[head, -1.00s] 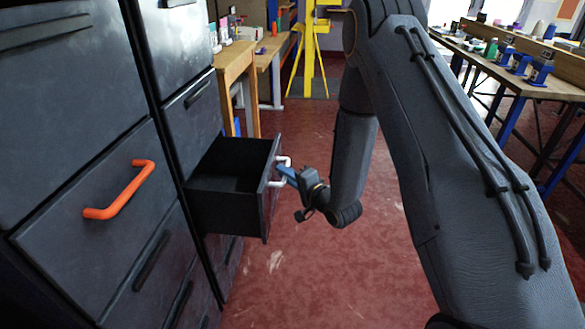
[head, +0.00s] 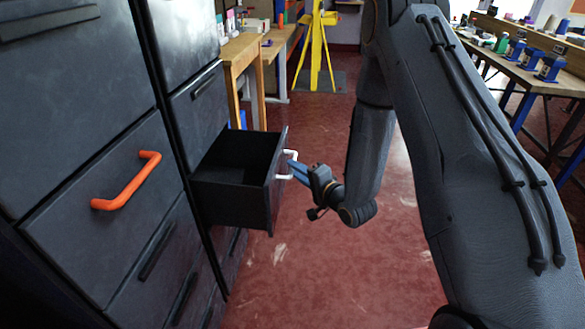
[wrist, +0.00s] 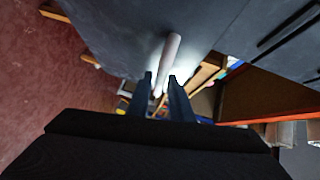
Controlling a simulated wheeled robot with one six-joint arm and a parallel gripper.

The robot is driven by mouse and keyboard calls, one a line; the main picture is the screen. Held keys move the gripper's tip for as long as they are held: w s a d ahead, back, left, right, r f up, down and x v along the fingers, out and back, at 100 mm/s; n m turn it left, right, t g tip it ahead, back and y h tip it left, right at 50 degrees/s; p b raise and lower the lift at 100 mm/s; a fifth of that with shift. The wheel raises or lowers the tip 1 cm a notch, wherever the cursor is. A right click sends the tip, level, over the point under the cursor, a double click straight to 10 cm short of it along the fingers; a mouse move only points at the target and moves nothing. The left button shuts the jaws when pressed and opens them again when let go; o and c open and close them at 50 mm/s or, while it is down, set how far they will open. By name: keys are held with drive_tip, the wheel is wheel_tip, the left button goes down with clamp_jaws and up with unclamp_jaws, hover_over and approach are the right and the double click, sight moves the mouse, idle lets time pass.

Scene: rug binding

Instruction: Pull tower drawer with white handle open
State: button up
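The tower drawer (head: 232,204) stands pulled out from the dark cabinet, its box open at the top. Its white handle (head: 292,155) is on the drawer front, facing right. My gripper (head: 292,168) is right at the handle in the head view, its blue fingers pointing left at it. In the wrist view the white handle (wrist: 172,48) shows ahead of and between the fingertips (wrist: 160,77), which stand apart. I see no firm grip on it; contact is unclear.
A closed drawer with an orange handle (head: 127,182) is at the left. A wooden table (head: 240,50) and a yellow stand (head: 316,48) are behind. A workbench (head: 525,62) is at the right. Red floor (head: 300,270) is clear beside the drawer.

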drive_tip(key=v, duration=0.5)
drive_tip(key=shift+s+d, duration=0.15)
drive_tip(key=shift+s, duration=0.1)
drive_tip(key=shift+r, duration=0.1)
drive_tip(key=s+d+r+n+g+h+p, duration=0.6)
drive_tip(key=s+d+r+g+h, duration=0.1)
drive_tip(key=s+d+r+h, duration=0.15)
drive_tip(key=s+r+n+g+p, duration=0.1)
drive_tip(key=s+r, duration=0.4)
drive_tip(key=s, duration=0.5)
drive_tip(key=s+r+n+g+p, duration=0.2)
drive_tip(key=s+r+g, duration=0.4)
drive_tip(key=s, duration=0.5)
drive_tip(key=shift+r+n, duration=0.25)
drive_tip(key=shift+n, duration=0.25)
